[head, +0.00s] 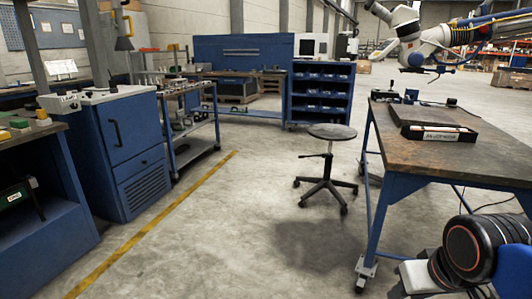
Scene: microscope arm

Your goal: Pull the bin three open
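A dark blue rack (291,98) stands at the back, right of centre, with several small bins in rows on its shelves. The bins look blue with pale labels. They are too small for me to read any number, so I cannot tell which one is bin three. No bin there visibly stands pulled out. I do not see my gripper in the head view. A black and orange joint (474,248) with white and blue parts shows at the lower right, and it looks like part of an arm.
A workbench (476,165) on wheels holding a black labelled box (440,134) stands right. A stool (331,133) stands mid-floor. A blue cabinet (112,150) and cart (192,120) line the left. A white-blue arm (425,50) hangs upper right. Floor along the yellow line is clear.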

